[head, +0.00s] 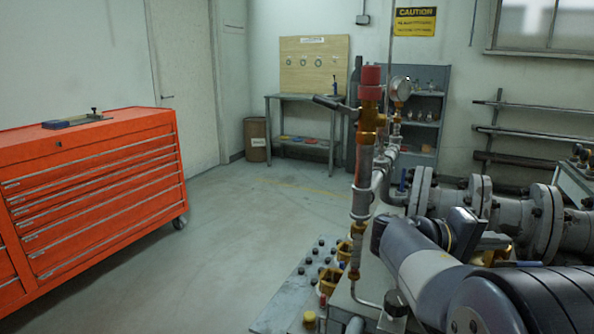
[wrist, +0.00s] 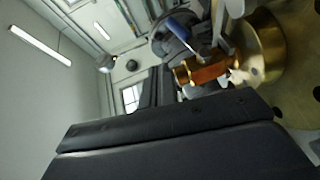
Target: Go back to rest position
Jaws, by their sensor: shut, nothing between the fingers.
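My gripper (wrist: 165,125) shows as a broad dark block across the bottom of the wrist view. It is shut and holds nothing. In the head view my arm fills the lower right, and its end lies in front of the grey flanged pipe (head: 507,212); the fingertips are hidden there. In the wrist view a brass round part (wrist: 262,50) and an orange-brown fitting (wrist: 205,70) are close beyond the gripper. I cannot tell whether the gripper touches them.
An upright brass and red valve pipe (head: 366,130) stands left of my arm, beside a pressure gauge (head: 400,89). An orange tool cabinet (head: 95,200) stands at the left. A workbench (head: 305,98) is at the back wall. The floor between is clear.

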